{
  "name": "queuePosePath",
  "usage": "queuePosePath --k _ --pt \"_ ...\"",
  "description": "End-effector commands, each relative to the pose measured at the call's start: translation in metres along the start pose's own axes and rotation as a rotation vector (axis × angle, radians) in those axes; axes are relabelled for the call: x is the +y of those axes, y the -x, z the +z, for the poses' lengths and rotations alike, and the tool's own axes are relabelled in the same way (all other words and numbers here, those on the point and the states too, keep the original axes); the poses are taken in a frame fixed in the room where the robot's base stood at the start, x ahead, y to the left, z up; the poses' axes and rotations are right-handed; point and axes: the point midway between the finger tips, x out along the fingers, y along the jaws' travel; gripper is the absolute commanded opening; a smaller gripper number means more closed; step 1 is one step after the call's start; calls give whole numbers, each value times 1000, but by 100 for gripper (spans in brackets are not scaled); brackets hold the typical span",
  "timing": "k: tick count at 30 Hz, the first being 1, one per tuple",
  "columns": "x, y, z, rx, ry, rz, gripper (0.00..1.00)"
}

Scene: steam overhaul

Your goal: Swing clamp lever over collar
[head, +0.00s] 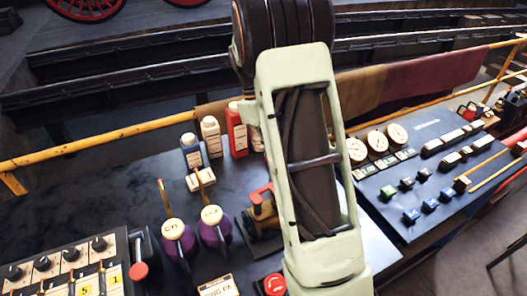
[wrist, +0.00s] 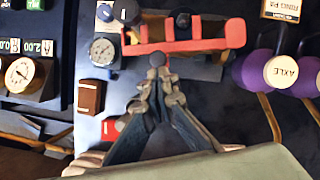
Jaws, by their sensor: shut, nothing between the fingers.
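The red clamp lever (wrist: 190,46) lies across the top middle of the wrist view, with upright prongs and a rounded right end. In the head view, a red part (head: 260,191) sits above a yellow-brown fitting (head: 262,214), partly behind my arm. A dark round piece (wrist: 131,42) stands at the lever's left part; I cannot tell whether it is the collar. My gripper (wrist: 158,74) is shut and empty, its fingertips just below the lever's middle in the wrist view. I cannot tell whether they touch it. My arm hides the gripper in the head view.
Purple oil cans (head: 176,240) with upright spouts stand left of the fitting; one also shows in the wrist view (wrist: 284,72). Bottles (head: 211,137) stand behind. A red button (head: 274,284) is in front. A gauge (wrist: 103,51) and brown block (wrist: 89,97) lie left of my gripper.

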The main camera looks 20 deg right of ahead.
Motion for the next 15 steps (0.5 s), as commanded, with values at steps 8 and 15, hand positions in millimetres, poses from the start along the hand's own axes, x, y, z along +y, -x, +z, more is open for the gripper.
queuePosePath --k 8,15 --pt "5 -8 15 -1 3 -1 0" --pt "7 -9 21 -1 4 2 0"
